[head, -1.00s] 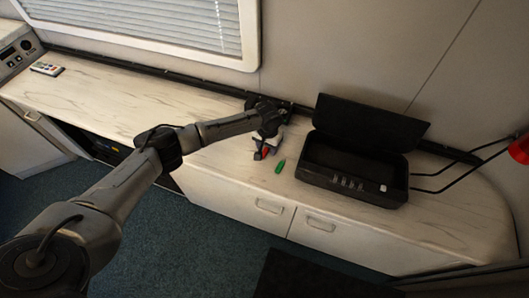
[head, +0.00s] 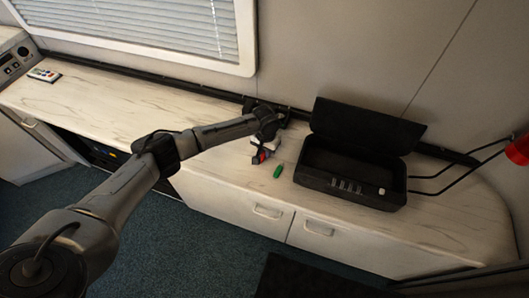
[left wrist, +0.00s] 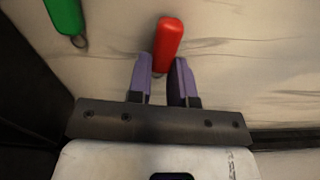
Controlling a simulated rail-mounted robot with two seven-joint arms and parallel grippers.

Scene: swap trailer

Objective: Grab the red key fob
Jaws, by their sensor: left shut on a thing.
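The red key fob (left wrist: 169,40) stands out between the fingertips of my left gripper (left wrist: 163,78) in the left wrist view. The purple-grey fingers are on either side of its lower part, and the gripper is shut on it. In the head view the gripper (head: 260,155) is over the counter near its front edge, with a small part of the red fob (head: 263,155) showing. Whether the fob still touches the counter is not clear. My right gripper is out of view.
A green key fob (head: 278,171) lies on the counter (head: 150,110) just right of the gripper; it also shows in the left wrist view (left wrist: 63,14). An open black box (head: 350,195) stands further right. A small remote (head: 44,75) lies far left.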

